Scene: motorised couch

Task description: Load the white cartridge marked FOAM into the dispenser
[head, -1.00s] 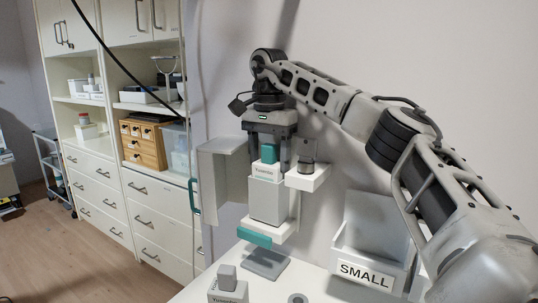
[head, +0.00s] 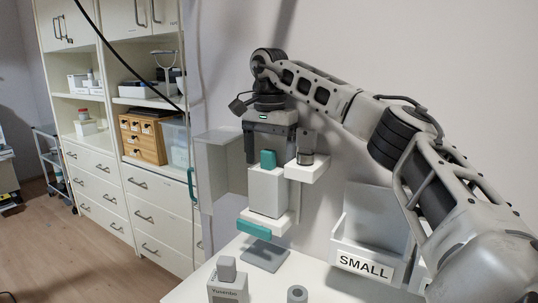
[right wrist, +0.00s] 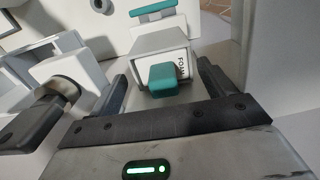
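The white cartridge marked FOAM (right wrist: 181,65) sits inside the grey, box-shaped holder of the wall dispenser (head: 268,195). Its teal top (head: 268,158) sticks up above the holder's rim; the teal top also shows in the right wrist view (right wrist: 164,80). My right gripper (head: 270,155) points down over the dispenser. Its fingers are spread on either side of the teal top, with gaps on both sides, and hold nothing. The lower body of the cartridge is hidden in the holder. My left gripper is out of view.
A grey door panel (head: 220,165) stands open left of the dispenser. A side bracket (head: 307,170) with a dark-topped cylinder (head: 306,146) is close on the right.

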